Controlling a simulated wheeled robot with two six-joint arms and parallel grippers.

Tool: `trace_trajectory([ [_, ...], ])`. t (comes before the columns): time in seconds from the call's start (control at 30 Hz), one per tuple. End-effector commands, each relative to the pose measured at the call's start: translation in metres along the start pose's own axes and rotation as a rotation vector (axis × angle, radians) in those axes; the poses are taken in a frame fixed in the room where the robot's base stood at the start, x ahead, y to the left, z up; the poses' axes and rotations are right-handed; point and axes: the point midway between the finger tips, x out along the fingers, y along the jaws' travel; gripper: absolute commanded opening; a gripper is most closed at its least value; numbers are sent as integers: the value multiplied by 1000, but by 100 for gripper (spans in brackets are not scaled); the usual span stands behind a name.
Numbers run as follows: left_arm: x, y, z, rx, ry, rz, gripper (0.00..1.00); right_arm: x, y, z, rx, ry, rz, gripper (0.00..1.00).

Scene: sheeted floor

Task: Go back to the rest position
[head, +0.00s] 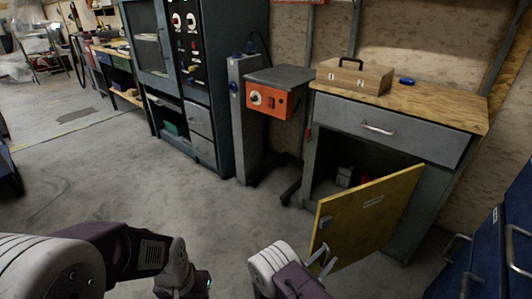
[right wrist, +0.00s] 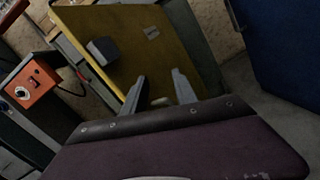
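The yellow cabinet door (head: 375,215) stands swung open from the grey workbench cabinet (head: 425,195). My right gripper (head: 322,260) is in front of the door's lower left part in the head view. In the right wrist view the right gripper's two fingers (right wrist: 158,92) are spread apart, with the door (right wrist: 165,35) beyond them and nothing clearly held between them. I cannot tell whether a finger touches the door. My left arm comes in at the lower left, and its end (head: 190,285) is cut off by the bottom edge, so its fingers are hidden.
A wooden toolbox (head: 355,76) and a blue item (head: 407,80) lie on the workbench top. An orange-fronted machine (head: 275,98) and a tall dark cabinet (head: 205,60) stand further left. A blue drawer unit (head: 500,255) is close on the right. The floor (head: 100,170) at left is clear.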

Motion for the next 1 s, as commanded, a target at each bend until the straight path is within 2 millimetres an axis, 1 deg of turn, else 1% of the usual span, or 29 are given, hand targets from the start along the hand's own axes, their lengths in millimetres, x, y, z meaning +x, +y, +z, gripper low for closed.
trace_trajectory([
  [0.03, 0, 0, 0, 0, 0, 0, 0, 13, 2, 21, 46, -24, -63, 34],
  [0.07, 0, 0, 0, 0, 0, 0, 0, 21, 0, 33, 71, -38, -108, 34],
  [0.13, 0, 0, 0, 0, 0, 0, 0, 38, -10, 67, 137, -70, -233, 34],
  [0.17, 0, 0, 0, 0, 0, 0, 0, 45, -17, 82, 169, -82, -299, 34],
  [0.2, 0, 0, 0, 0, 0, 0, 0, 53, -31, 105, 218, -98, -400, 34],
  [0.23, 0, 0, 0, 0, 0, 0, 0, 57, -43, 122, 258, -108, -484, 34],
  [0.27, 0, 0, 0, 0, 0, 0, 0, 59, -58, 139, 301, -114, -574, 34],
  [0.3, 0, 0, 0, 0, 0, 0, 0, 57, -78, 158, 361, -114, -696, 34],
  [0.33, 0, 0, 0, 0, 0, 0, 0, 52, -93, 170, 410, -110, -788, 34],
  [0.37, 0, 0, 0, 0, 0, 0, 0, 45, -107, 180, 460, -102, -877, 34],
  [0.4, 0, 0, 0, 0, 0, 0, 0, 33, -124, 189, 529, -86, -992, 34],
  [0.43, 0, 0, 0, 0, 0, 0, 0, 23, -134, 194, 582, -71, -1070, 34],
  [0.5, 0, 0, 0, 0, 0, 0, 0, -2, -151, 199, 705, -26, -1232, 34],
  [0.53, 0, 0, 0, 0, 0, 0, 0, -14, -156, 199, 758, -4, -1295, 34],
  [0.6, 0, 0, 0, 0, 0, 0, 0, -40, -160, 196, 887, 54, -1424, 34],
  [0.67, 0, 0, 0, 0, 0, 0, 0, -62, -157, 191, 1004, 110, -1522, 34],
  [0.7, 0, 0, 0, 0, 0, 0, 0, -76, -152, 186, 1088, 153, -1581, 34],
  [0.77, 0, 0, 0, 0, 0, 0, 0, -95, -140, 176, 1210, 222, -1659, 34],
  [0.8, 0, 0, 0, 0, 0, 0, 0, -107, -130, 169, 1283, 269, -1701, 34],
  [0.87, 0, 0, 0, 0, 0, 0, 0, -122, -116, 157, 1374, 332, -1757, 34],
  [0.9, 0, 0, 0, 0, 0, 0, 0, -131, -108, 148, 1425, 363, -1795, 34],
  [0.97, 0, 0, 0, 0, 0, 0, 0, -133, -89, 136, 1531, 419, -1818, 34],
  [1.0, 0, 0, 0, 0, 0, 0, 0, -121, -73, 132, 1590, 493, -1760, 34],
])
